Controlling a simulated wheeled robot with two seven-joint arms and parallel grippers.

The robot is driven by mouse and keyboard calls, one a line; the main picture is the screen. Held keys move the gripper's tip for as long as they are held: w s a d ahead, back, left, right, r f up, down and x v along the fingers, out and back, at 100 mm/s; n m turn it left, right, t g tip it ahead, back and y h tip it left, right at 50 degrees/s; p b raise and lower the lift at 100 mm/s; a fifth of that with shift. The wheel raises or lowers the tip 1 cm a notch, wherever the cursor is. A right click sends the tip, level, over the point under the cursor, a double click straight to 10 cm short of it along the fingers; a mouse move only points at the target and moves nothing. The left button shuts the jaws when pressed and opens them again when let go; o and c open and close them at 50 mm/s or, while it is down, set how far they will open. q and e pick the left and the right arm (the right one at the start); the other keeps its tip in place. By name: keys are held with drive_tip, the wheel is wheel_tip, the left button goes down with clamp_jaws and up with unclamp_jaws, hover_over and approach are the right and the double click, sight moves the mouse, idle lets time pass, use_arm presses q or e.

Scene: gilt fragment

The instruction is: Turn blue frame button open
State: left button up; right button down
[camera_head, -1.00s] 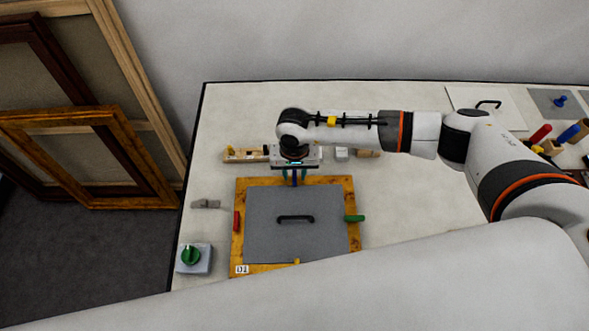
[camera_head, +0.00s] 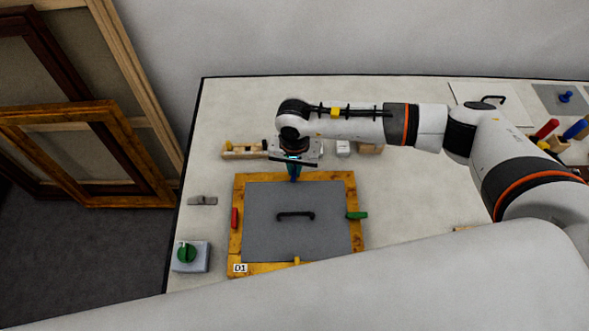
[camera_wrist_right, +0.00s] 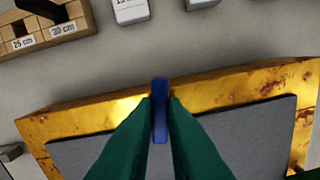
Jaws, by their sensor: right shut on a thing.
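The gilt frame (camera_head: 239,190) lies flat on the table around a grey panel (camera_head: 265,230) with a black handle (camera_head: 296,216). The blue button (camera_wrist_right: 160,105) is at the middle of the frame's far side. In the right wrist view it stands between the green fingers of my right gripper (camera_wrist_right: 160,125), crossing the gold edge at a slant to it. My right gripper (camera_head: 294,176) is shut on the button and mostly hides it in the head view. The red button (camera_head: 235,218), green button (camera_head: 357,215) and yellow button (camera_head: 297,261) sit on the other sides. My left gripper is out of view.
A wooden block holder (camera_head: 243,151) and a pale block (camera_head: 343,148) stand behind the frame. A green knob on a grey box (camera_head: 187,255) and a small grey piece (camera_head: 203,200) lie to the left.

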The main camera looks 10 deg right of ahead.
sight(295, 171)
drive_tip(key=m+b, duration=1.1)
drive_tip(key=b, duration=0.2)
drive_tip(key=shift+f+m, duration=0.25)
drive_tip(key=shift+m, duration=0.15)
drive_tip(key=shift+r+m+b, duration=0.2)
drive_tip(key=shift+m+b, duration=1.35)
drive_tip(key=shift+m, duration=0.25)
drive_tip(key=c, duration=1.5)
unclamp_jaws()
drive_tip(key=shift+r, duration=0.1)
wheel_tip(295, 171, up, 12)
drive_tip(key=shift+b, duration=0.8)
